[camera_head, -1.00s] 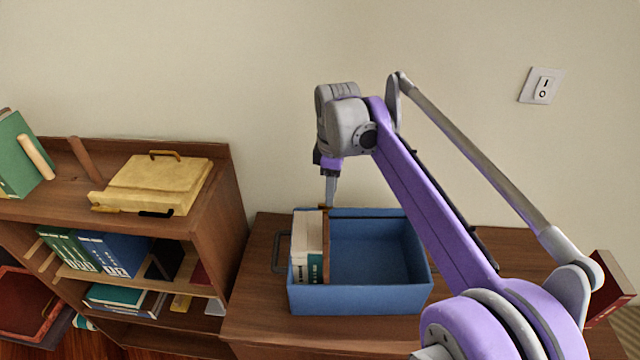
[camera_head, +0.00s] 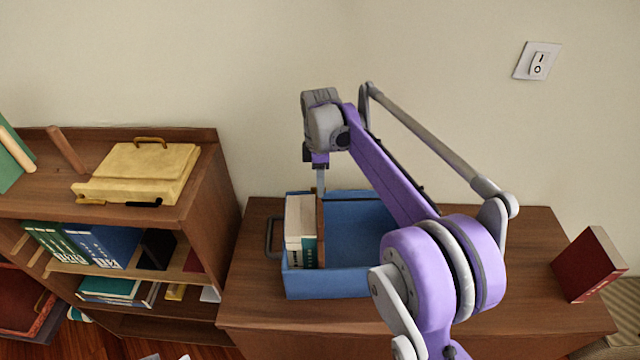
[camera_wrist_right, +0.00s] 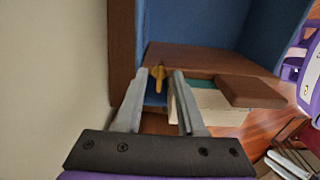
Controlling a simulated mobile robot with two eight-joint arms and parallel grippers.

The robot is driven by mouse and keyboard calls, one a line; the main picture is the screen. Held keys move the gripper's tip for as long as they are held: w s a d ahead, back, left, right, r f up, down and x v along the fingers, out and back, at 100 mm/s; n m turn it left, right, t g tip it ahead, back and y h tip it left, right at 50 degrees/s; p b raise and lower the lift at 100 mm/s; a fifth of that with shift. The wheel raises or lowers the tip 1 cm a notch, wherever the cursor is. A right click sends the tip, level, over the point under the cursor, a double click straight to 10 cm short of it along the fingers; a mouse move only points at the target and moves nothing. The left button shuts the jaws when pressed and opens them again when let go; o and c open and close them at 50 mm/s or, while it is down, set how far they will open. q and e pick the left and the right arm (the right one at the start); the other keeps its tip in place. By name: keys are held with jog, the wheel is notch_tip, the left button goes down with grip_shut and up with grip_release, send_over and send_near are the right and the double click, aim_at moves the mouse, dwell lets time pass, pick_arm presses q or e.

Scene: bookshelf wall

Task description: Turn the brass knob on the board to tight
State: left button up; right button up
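A brown board (camera_head: 320,229) stands upright inside a blue box (camera_head: 333,283), beside pale books (camera_head: 300,217). My right gripper (camera_head: 320,190) reaches down at the board's top edge near the box's back wall. In the right wrist view the brass knob (camera_wrist_right: 158,74) shows small and yellow against a brown surface. My right gripper (camera_wrist_right: 159,76) is open there, one finger on each side of the knob in the picture. I cannot tell whether either finger touches it. Two pale tips at the head view's bottom edge may be my left gripper; they are too cut off to tell.
The box stands on a brown cabinet (camera_head: 500,330). A dark red book (camera_head: 588,266) stands at its right end. A bookshelf (camera_head: 208,190) with a yellow case (camera_head: 140,172) is at the left. A switch (camera_head: 537,61) is on the wall.

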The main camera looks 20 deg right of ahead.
jog(key=shift+f, duration=0.3)
grip_shut()
